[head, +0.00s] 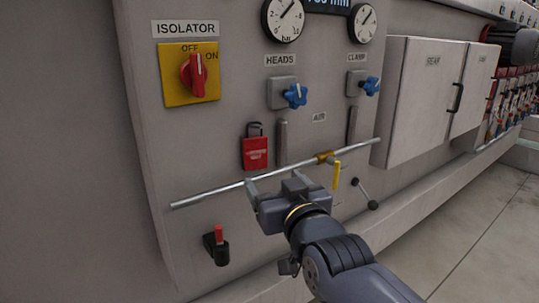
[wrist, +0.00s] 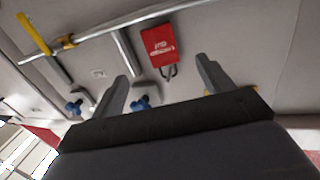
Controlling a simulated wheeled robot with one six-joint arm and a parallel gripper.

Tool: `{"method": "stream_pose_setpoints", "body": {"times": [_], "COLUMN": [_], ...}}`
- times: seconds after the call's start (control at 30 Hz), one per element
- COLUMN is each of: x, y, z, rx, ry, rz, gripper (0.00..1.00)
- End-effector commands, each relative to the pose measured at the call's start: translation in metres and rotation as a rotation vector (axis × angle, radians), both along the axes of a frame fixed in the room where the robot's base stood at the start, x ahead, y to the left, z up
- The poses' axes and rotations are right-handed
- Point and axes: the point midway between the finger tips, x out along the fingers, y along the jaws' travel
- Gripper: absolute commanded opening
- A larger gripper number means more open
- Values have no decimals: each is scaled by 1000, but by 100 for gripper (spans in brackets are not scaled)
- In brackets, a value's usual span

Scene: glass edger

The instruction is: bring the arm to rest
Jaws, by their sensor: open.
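My gripper (head: 273,179) is open and empty in front of the grey machine panel (head: 225,120). In the head view its two fingertips overlap the long metal rail (head: 215,192); I cannot tell whether they touch it. In the wrist view the two fingers (wrist: 163,72) stand apart, with a red padlock (wrist: 158,41) seen beyond and between their tips. My arm reaches in from the lower right of the head view.
The red padlock (head: 255,153) hangs above the rail. A yellow-handled valve (head: 337,175) is right of my gripper. A red isolator knob (head: 194,75), blue knobs (head: 295,95), a red-tipped lever (head: 218,240) and a cabinet (head: 425,95) surround it. Floor (head: 480,235) is clear at right.

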Motion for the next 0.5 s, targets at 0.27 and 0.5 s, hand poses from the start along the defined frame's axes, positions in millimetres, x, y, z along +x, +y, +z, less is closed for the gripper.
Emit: {"method": "stream_pose_setpoints", "body": {"times": [0.27,0.5], "x": [3,25], "y": [1,9], "z": [0,-1], "rx": [0,-1], "ry": [0,3], "rz": [0,0], "gripper": [75,75]}}
